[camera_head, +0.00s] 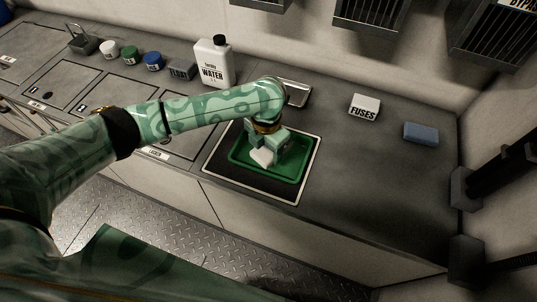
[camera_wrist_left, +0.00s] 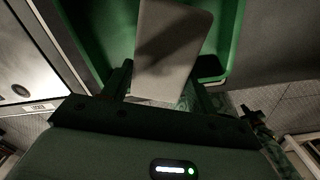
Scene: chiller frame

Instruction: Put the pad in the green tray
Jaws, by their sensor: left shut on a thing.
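The green tray (camera_head: 298,172) lies on a black mat with a pale border on the counter. My left gripper (camera_head: 267,150) is over the tray, shut on a pale grey-white pad (camera_head: 262,157). In the left wrist view the pad (camera_wrist_left: 172,50) sticks out from between the fingers, with the green tray (camera_wrist_left: 232,40) behind it. I cannot tell whether the pad touches the tray floor.
A white water jug (camera_head: 213,64) stands behind my left arm. A metal dish (camera_head: 297,92), a white fuses box (camera_head: 364,106) and a blue block (camera_head: 421,133) lie behind and right of the tray. Several small jars stand at the back left. The counter right of the tray is clear.

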